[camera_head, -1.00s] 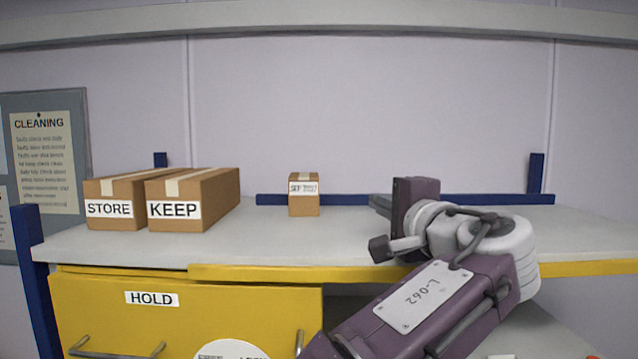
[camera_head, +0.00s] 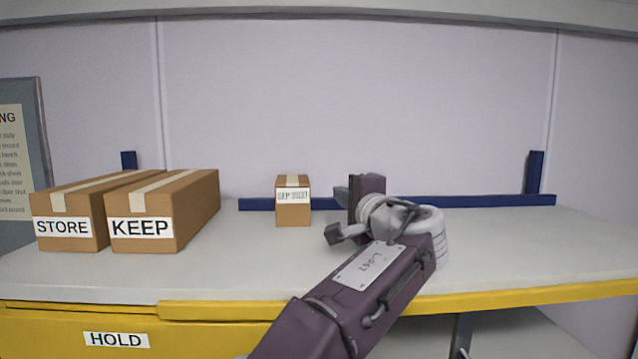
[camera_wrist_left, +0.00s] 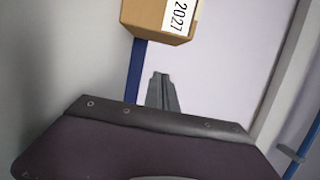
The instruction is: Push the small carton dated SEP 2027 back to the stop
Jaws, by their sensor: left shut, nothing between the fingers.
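The small carton (camera_head: 293,213) stands upright on the grey shelf top, in front of the blue stop strip (camera_head: 450,202). Its label is blurred in the head view, but in the left wrist view the carton (camera_wrist_left: 150,18) shows "2027". Whether a gap is left between carton and strip I cannot tell. My left gripper (camera_head: 341,195) is just right of the carton, apart from it, with its fingers pointing toward the back. In the left wrist view the left gripper's fingers (camera_wrist_left: 162,88) are together and empty, with the carton above them. My right gripper is not in view.
Two larger cartons, STORE (camera_head: 80,205) and KEEP (camera_head: 180,215), stand at the left. The grey shelf top (camera_head: 540,250) is bare to the right. A yellow drawer marked HOLD (camera_head: 50,335) is below the front edge. Blue posts rise at the back.

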